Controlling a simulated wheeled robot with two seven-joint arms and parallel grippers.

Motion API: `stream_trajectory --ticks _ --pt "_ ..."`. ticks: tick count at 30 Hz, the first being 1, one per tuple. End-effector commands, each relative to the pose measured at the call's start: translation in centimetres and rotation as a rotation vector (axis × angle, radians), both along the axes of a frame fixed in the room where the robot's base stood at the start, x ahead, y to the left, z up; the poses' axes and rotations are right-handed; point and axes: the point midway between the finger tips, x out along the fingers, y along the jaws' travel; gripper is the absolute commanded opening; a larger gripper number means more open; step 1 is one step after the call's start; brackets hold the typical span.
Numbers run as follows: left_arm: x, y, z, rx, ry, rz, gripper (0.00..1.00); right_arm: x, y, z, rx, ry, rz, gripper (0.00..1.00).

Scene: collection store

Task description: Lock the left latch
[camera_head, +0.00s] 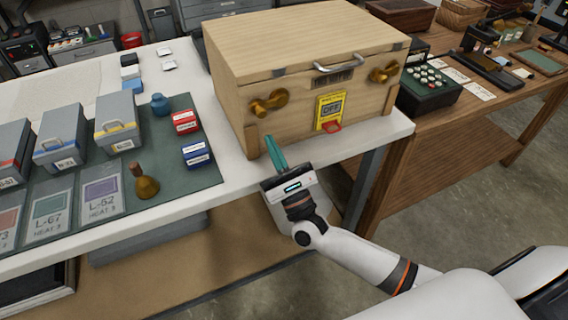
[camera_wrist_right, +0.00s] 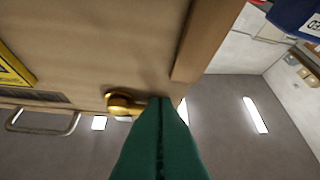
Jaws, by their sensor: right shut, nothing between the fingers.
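The wooden crate (camera_head: 300,65) stands on the white table with its lid down. The brass left latch (camera_head: 268,103) is on the left of its front face, and it also shows in the wrist view (camera_wrist_right: 124,103). A second brass latch (camera_head: 384,73) is at the right. My right gripper (camera_head: 274,150) is in front of the crate, below the left latch, with its green fingers together and empty. In the wrist view its fingertips (camera_wrist_right: 160,102) appear beside the latch and partly overlap it; I cannot tell whether they touch. My left gripper is not in view.
A yellow label (camera_head: 331,111) with a red piece below it is between the latches, under a metal lid handle (camera_head: 339,63). The table's front edge is close to my gripper.

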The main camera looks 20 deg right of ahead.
Motion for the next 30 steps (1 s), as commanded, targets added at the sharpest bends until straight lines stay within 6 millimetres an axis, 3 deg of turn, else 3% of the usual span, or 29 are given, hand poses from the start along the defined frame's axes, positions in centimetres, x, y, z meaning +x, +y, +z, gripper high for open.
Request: stream_trajectory --ticks 1,3,9,30 --pt "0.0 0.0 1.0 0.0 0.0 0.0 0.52 0.2 0.1 1.4 0.003 -0.001 0.0 0.0" --pt "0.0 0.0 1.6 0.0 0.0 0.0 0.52 0.3 0.3 2.4 0.002 0.0 0.0 0.0" --pt "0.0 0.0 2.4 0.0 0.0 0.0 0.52 0.4 0.6 3.8 0.001 0.0 0.0 0.0" --pt "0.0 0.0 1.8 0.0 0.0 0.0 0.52 0.4 0.8 4.0 0.05 0.003 0.0 0.0"
